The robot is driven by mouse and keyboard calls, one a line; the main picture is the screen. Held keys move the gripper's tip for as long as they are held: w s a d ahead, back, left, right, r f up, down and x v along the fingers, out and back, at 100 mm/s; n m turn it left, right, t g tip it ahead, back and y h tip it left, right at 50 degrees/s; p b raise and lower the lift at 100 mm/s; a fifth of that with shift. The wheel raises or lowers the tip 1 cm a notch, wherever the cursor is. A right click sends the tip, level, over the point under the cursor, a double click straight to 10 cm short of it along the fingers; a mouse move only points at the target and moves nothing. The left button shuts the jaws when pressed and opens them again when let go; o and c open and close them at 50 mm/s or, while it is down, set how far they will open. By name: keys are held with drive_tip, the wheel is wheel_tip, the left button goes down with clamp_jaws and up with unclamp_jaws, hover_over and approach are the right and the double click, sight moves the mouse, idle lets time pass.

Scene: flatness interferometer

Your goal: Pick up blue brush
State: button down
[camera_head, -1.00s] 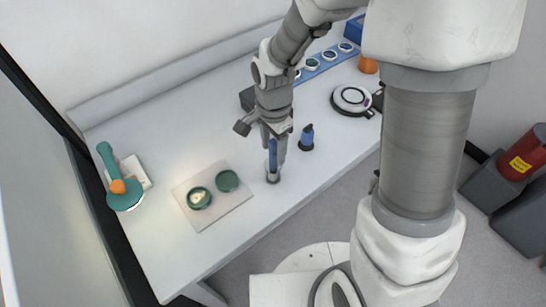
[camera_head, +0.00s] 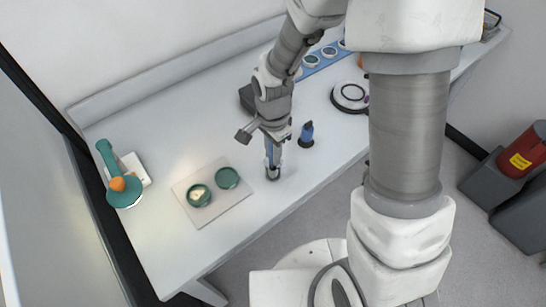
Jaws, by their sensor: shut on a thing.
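The blue brush (camera_head: 270,149) is upright between the fingers of my gripper (camera_head: 272,164), near the table's front edge. Only a narrow blue strip of it shows; the fingers hide the rest. My gripper points down and is shut on it. A small grey round piece (camera_head: 272,175) shows right below the fingertips, at the table top. I cannot tell whether the brush is clear of it.
A second blue object (camera_head: 307,132) stands on a dark base close to the right. A pale mat (camera_head: 223,208) with two green round dishes lies to the left. A teal tool (camera_head: 106,160) is at far left. A black-and-white ring device (camera_head: 350,97) stands further right.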

idle(0.3)
wheel_tip(320, 180, up, 10)
drive_tip(key=shift+f+p, duration=0.1)
drive_tip(key=shift+p, duration=0.2)
